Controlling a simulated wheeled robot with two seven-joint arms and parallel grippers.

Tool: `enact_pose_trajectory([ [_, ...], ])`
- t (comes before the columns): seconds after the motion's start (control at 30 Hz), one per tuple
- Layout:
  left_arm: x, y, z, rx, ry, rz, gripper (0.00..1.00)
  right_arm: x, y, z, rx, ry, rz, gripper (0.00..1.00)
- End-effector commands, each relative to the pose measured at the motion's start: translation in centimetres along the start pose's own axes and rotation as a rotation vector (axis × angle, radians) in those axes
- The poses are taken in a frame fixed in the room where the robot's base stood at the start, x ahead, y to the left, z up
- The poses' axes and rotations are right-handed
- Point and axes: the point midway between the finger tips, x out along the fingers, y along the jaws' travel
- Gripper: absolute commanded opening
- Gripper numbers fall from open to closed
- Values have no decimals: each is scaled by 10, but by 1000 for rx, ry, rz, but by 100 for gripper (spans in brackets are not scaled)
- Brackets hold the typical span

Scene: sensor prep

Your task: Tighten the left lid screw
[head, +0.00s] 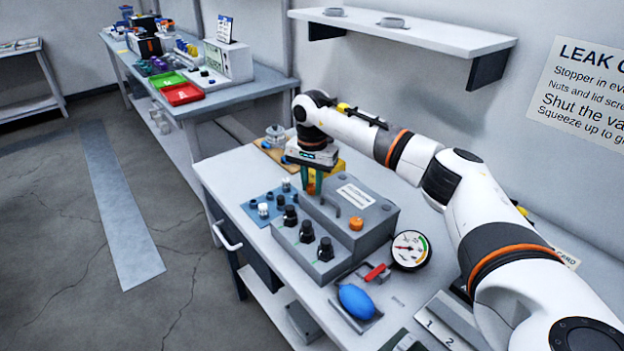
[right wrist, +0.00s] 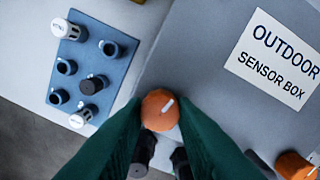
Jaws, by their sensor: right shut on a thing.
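The grey sensor box (head: 330,222) stands on the near bench, with a white label on its lid that reads OUTDOOR SENSOR BOX in the right wrist view (right wrist: 275,55). An orange lid screw (right wrist: 160,109) with a white mark sits between the green fingers of my right gripper (right wrist: 160,125), which is shut on it from above. In the head view, my right gripper (head: 313,181) is at the box's far left end and mostly hides this screw. A second orange lid screw (head: 356,223) stands free at the lid's near right; it also shows in the right wrist view (right wrist: 295,165).
Several black glands (head: 306,231) line the box's front. A blue holder (head: 252,207) with small parts lies left of it. A round gauge (head: 410,250), red-handled valve (head: 375,272) and blue bulb (head: 356,301) lie to the right. A shelf (head: 420,32) hangs above.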

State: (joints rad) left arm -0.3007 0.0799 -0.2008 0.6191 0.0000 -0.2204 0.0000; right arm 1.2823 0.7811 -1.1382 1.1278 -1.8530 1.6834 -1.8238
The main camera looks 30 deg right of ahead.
Motion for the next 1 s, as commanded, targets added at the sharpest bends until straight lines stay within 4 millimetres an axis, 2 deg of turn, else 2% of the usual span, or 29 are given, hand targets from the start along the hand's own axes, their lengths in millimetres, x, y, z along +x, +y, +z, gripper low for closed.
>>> enact_pose_trajectory([
  [1.0, -34, 1, 5, -1, -3, 1, 36, -2, 0, 1, 963, -1, 0, 2],
])
